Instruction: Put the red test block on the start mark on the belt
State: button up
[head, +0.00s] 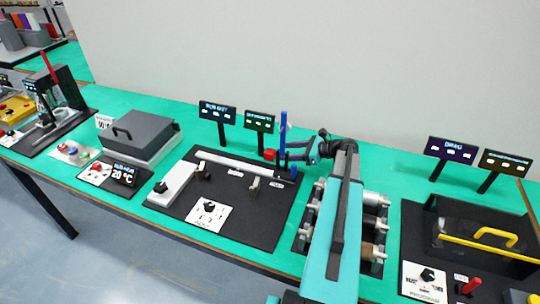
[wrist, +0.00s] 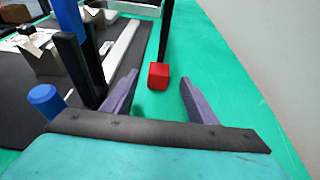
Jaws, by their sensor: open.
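The red test block (head: 270,154) sits on the green bench top just behind the black mat. In the wrist view the red block (wrist: 158,76) lies ahead of my fingertips, roughly centred between them, with green surface around it. My gripper (head: 286,155) is open and empty, low beside the block on its right; its two purple-grey fingers show in the wrist view (wrist: 159,80). A long pale strip (head: 235,163), which looks like part of the belt unit, runs across the mat's back. I cannot make out the start mark.
A tall blue post (head: 283,132) stands close to my gripper; a blue-topped peg (wrist: 45,98) is near my left finger in the wrist view. Two small signs (head: 218,112) (head: 259,122) stand behind the mat. A roller unit (head: 375,224) is to the right.

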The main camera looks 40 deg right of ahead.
aim_at(273, 152)
jog(key=shift+p+x, duration=1.15)
jog(key=shift+x, duration=1.45)
jog(key=shift+s+a, duration=0.1)
jog(key=c, duration=1.3)
jog(key=shift+o, duration=0.2)
jog(key=shift+r, duration=0.3)
